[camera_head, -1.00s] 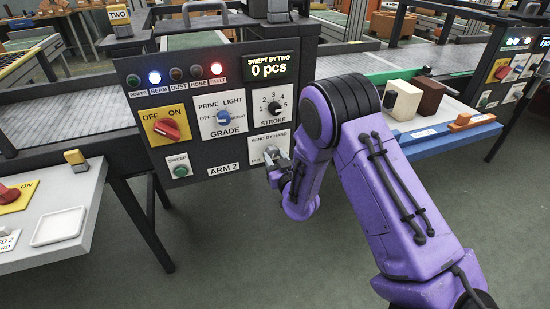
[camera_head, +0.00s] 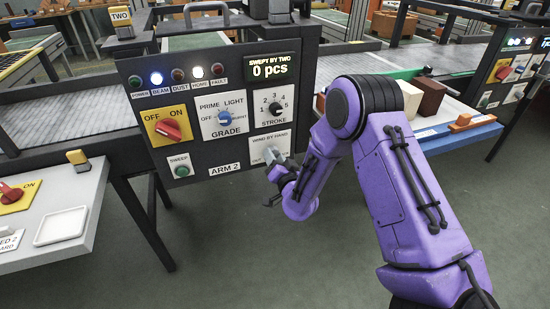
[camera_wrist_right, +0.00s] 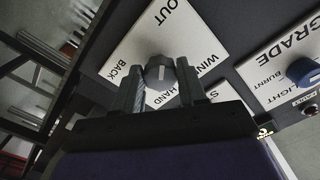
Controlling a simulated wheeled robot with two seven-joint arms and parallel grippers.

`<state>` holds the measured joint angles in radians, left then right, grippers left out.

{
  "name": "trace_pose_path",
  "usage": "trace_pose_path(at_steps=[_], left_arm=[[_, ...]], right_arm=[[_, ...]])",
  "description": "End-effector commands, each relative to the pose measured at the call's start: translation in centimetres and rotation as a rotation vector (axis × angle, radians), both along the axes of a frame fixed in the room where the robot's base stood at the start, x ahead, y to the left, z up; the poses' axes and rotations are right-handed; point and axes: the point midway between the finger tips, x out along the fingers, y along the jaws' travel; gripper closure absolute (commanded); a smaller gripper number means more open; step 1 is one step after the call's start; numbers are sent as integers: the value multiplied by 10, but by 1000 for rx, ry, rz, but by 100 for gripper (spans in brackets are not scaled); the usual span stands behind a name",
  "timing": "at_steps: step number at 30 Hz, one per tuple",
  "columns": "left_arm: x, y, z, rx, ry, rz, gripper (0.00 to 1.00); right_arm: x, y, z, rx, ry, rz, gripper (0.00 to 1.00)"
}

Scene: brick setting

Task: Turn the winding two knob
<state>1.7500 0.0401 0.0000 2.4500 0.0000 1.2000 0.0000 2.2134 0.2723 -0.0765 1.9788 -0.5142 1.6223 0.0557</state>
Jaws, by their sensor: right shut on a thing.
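The winding knob is a small grey knob (camera_wrist_right: 158,72) with a white mark, on a white plate (camera_wrist_right: 138,45) labelled OUT and BACK in the right wrist view. In the head view the same plate (camera_head: 270,143) reads WIND BY HAND, at the lower right of the ARM 2 panel (camera_head: 240,152). My right gripper (camera_wrist_right: 160,68) has one finger on each side of the knob and is shut on it. In the head view my right gripper (camera_head: 275,170) partly hides the knob. My left gripper is not in view.
The panel also has a red OFF/ON switch (camera_head: 169,129), a blue GRADE knob (camera_head: 225,118), a black STROKE knob (camera_head: 275,109) and a green SWEEP button (camera_head: 182,171). The display (camera_head: 271,67) reads 0 pcs. A blue tray edge (camera_head: 460,133) stands right of my arm.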

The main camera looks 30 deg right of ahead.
Motion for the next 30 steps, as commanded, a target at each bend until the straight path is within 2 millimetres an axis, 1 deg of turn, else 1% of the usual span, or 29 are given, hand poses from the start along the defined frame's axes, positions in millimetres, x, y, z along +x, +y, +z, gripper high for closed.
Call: trace_pose_path(at_steps=[7,20,21,22,23,30], left_arm=[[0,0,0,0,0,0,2],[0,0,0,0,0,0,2],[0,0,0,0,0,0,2],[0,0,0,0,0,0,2],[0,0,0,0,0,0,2],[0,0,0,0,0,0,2]], right_arm=[[0,0,-1,57,-11,0,89],[0,1,-1,64,-13,0,89],[0,1,-1,64,-13,0,49],[0,1,-1,64,-13,0,39],[0,0,-1,64,-13,0,33],[0,0,0,63,-14,1,33]])
